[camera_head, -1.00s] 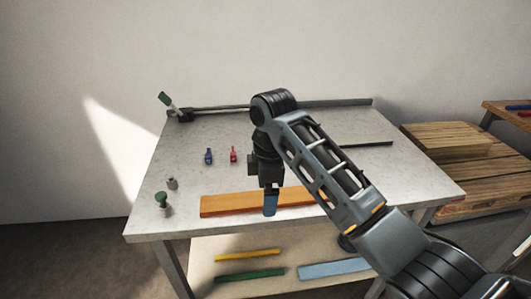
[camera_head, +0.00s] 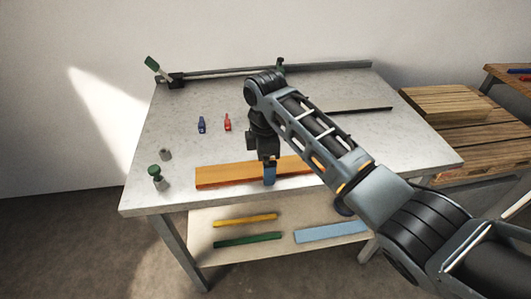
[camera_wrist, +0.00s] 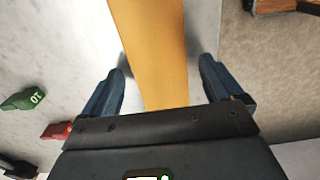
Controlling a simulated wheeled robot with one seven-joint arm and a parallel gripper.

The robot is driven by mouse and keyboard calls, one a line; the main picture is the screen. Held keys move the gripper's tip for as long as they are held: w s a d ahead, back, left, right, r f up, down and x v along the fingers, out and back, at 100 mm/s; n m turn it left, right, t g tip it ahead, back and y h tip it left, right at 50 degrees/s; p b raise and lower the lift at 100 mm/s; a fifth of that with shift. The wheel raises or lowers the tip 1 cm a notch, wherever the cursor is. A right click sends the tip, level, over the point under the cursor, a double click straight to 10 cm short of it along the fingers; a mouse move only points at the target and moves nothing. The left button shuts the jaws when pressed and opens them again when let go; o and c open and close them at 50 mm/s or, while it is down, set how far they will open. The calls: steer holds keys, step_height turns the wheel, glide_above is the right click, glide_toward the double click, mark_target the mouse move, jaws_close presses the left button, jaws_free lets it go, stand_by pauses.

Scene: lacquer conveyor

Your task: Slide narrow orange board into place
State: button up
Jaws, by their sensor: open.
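The narrow orange board (camera_head: 222,175) lies flat on the grey table near its front edge, its long side running left to right. My gripper (camera_head: 269,178) points down at the board, right of its middle, with the arm covering part of the right end. In the wrist view my gripper (camera_wrist: 162,68) is open. Its two blue fingers stand on either side of the orange board (camera_wrist: 155,40), with a gap at each side. No grip on the board shows. Whether the fingertips touch the table cannot be told.
A rail (camera_head: 230,70) runs along the table's back, with a green-handled clamp (camera_head: 165,75) at its left end. Small blue (camera_head: 201,125) and red (camera_head: 227,122) pieces stand mid-table. A green-topped knob (camera_head: 155,175) is front left. A dark strip (camera_head: 360,109) lies right. The lower shelf holds several boards.

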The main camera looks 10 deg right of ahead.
mark_target(238, 170)
steer(key=shift+f, duration=0.1)
steer(key=c, duration=1.3)
steer(key=shift+a, duration=3.55)
steer(key=o, duration=1.3)
steer(key=shift+r+b, duration=0.5)
steer(key=shift+r, duration=3.45)
